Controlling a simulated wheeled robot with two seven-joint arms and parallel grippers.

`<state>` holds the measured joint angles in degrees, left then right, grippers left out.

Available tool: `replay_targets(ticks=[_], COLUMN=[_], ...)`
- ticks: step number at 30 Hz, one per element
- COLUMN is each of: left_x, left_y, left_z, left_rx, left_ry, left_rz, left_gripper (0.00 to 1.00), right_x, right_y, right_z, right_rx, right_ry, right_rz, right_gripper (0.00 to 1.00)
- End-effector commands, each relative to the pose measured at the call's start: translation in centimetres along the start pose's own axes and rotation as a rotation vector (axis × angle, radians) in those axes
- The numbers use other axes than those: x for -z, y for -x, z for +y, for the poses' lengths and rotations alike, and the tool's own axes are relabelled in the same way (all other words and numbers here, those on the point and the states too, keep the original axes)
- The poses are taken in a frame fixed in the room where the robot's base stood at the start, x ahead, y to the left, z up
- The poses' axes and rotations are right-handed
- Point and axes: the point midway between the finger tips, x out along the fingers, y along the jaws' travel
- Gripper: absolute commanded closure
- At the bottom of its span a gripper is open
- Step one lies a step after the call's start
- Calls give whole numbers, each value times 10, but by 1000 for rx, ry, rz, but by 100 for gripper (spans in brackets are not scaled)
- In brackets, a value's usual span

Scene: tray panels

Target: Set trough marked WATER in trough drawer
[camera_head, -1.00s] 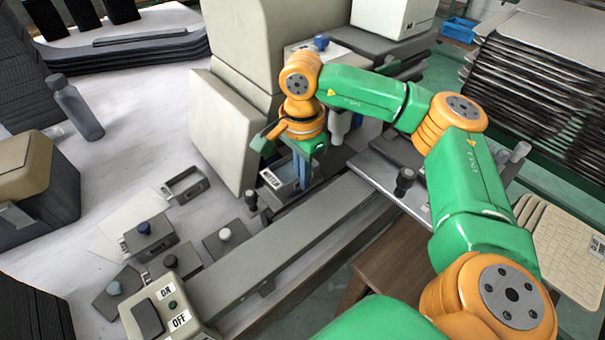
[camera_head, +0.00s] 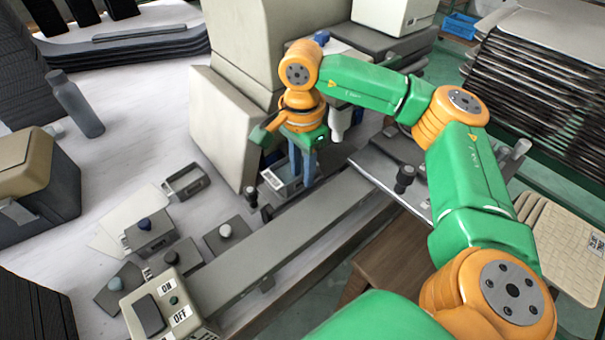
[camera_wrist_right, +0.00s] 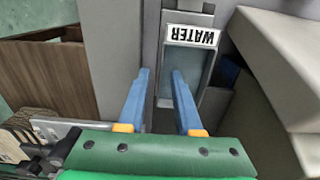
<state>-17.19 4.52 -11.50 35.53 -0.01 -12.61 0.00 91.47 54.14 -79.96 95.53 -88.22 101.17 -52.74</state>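The grey trough marked WATER (camera_head: 283,184) stands low against the beige machine housing, with its label facing front left. In the right wrist view the WATER trough (camera_wrist_right: 190,65) shows its white label upside down, and a grey frame surrounds its sides. I cannot clearly tell this frame from the trough drawer. My right gripper (camera_head: 302,178) points down at the trough. In the wrist view its blue fingers (camera_wrist_right: 160,75) are apart, one left of the trough's left wall and one over the trough. Whether they touch that wall is unclear. My left gripper is out of view.
An empty grey tray (camera_head: 186,183) and several dark blocks with knobs, including one with a blue knob (camera_head: 150,235), lie left of the long grey rail (camera_head: 285,240). A switch box (camera_head: 165,305) stands at the front. A dark knob (camera_head: 404,178) rises right of the gripper.

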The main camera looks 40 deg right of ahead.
Motion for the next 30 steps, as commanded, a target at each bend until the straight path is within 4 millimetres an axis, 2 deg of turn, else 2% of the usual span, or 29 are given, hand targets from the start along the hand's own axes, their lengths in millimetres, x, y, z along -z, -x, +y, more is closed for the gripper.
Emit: replay_targets(ticks=[6, 10, 12, 27, 30], left_x=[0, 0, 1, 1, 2], left_y=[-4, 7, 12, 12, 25], left_z=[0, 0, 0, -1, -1], left_rx=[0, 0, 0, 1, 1], left_ry=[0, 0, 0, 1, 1], left_rz=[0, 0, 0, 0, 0], left_gripper=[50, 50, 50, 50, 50], right_x=[-1, 0, 0, 0, 0], right_y=[58, 91, 100, 103, 117], right_z=[-1, 0, 0, 0, 0], right_rx=[6, 3, 2, 0, 0], right_ry=[1, 1, 2, 2, 2], right_rz=[-2, 0, 0, 0, 0], right_gripper=[66, 66, 66, 66, 66])
